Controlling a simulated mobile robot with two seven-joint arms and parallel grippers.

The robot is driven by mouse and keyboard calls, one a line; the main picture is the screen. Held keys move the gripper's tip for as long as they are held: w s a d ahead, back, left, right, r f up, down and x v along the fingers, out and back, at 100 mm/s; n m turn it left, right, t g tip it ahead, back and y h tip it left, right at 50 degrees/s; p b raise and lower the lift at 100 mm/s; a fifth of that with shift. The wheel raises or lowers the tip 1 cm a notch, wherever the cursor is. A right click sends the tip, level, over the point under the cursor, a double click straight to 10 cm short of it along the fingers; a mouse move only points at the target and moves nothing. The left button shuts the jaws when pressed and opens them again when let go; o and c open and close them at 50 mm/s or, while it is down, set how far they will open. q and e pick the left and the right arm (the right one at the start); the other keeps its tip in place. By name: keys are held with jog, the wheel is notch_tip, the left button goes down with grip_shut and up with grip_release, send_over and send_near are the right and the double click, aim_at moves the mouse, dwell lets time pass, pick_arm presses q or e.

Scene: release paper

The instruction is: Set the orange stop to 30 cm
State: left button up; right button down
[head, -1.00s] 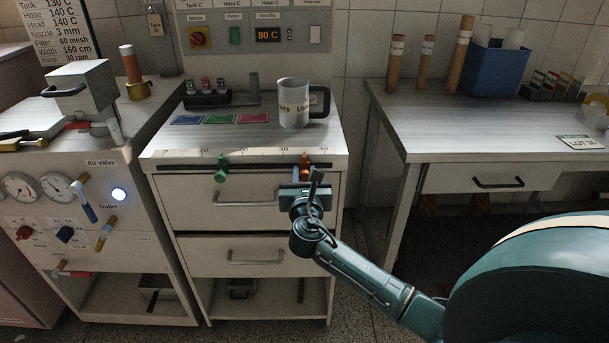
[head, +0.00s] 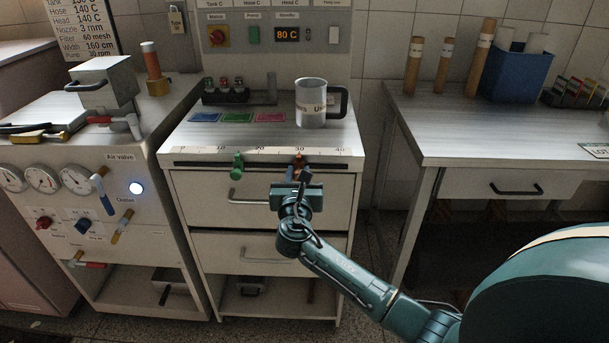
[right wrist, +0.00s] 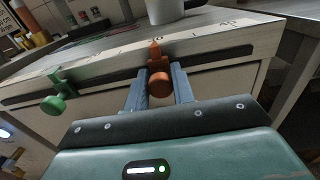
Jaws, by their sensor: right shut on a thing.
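The orange stop (head: 298,166) sits on the dark slot along the front edge of the drawer cabinet's top. Its pointer is at or very near the 30 mark of the printed scale (head: 330,151). In the right wrist view the orange stop's round knob (right wrist: 160,86) lies between the two fingers of my right gripper (right wrist: 159,92), which are shut on it. In the head view my right gripper (head: 297,186) reaches the stop from the front. The green stop (head: 238,166) is further left, between the 10 and 20 marks. My left gripper is out of view.
A grey mug (head: 311,104) stands on the cabinet top behind the orange stop. Coloured cards (head: 237,117) lie to its left. Drawer handles (head: 249,197) stick out below the scale. A second table (head: 470,130) stands to the right.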

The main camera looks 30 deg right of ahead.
jog(key=c, duration=1.2)
grip_release()
jog(key=v, duration=1.3)
jog(key=shift+s+p, duration=0.15)
jog(key=shift+p, duration=0.25)
